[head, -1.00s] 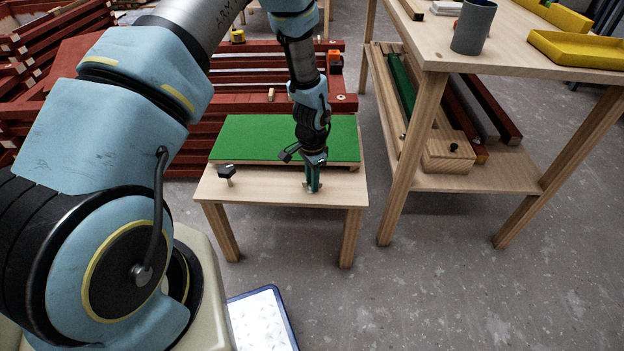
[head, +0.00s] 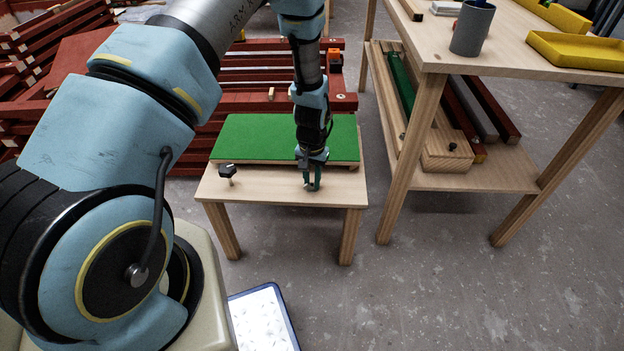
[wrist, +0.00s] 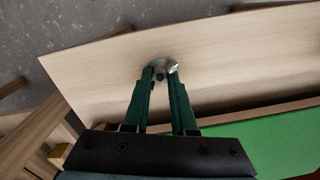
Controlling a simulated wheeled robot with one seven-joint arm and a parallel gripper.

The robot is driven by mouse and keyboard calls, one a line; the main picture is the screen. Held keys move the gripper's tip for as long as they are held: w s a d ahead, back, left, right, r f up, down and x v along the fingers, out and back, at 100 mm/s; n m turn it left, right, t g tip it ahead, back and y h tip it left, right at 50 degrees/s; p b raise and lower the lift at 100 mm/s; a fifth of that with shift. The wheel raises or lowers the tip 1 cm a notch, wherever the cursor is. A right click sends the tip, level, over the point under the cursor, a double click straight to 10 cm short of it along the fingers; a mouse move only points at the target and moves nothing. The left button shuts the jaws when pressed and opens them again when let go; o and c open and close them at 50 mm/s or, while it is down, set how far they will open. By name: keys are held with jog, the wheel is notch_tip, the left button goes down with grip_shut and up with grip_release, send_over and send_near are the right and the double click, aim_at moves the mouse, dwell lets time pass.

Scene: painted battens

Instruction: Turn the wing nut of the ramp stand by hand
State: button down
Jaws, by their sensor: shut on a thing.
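The wing nut (wrist: 174,68) is a small silver piece on a round grey base on the bare wood of the ramp stand (wrist: 100,70), seen in the wrist view. One wing shows by the right fingertip; the rest is partly hidden by the fingers. My gripper (wrist: 161,76) has its green fingers around it, shut on it. In the head view my gripper (head: 312,187) points down at the front right of the stand's pale top (head: 265,190). The nut is too hidden to make out there.
A green sloped board (head: 250,138) covers the stand's back part. A black knob (head: 227,171) stands at its front left. A workbench (head: 510,50) with a grey cup (head: 472,30) and yellow tray (head: 575,48) is to the right. Red battens (head: 260,85) lie behind.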

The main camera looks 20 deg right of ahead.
aim_at(312, 185)
dwell(0.5)
jog(key=c, duration=0.7)
grip_release()
jog(key=shift+c, duration=0.2)
jog(key=shift+r, duration=0.1)
notch_tip(312, 185, up, 11)
jog(key=shift+f+p, duration=0.2)
jog(key=shift+p, duration=0.25)
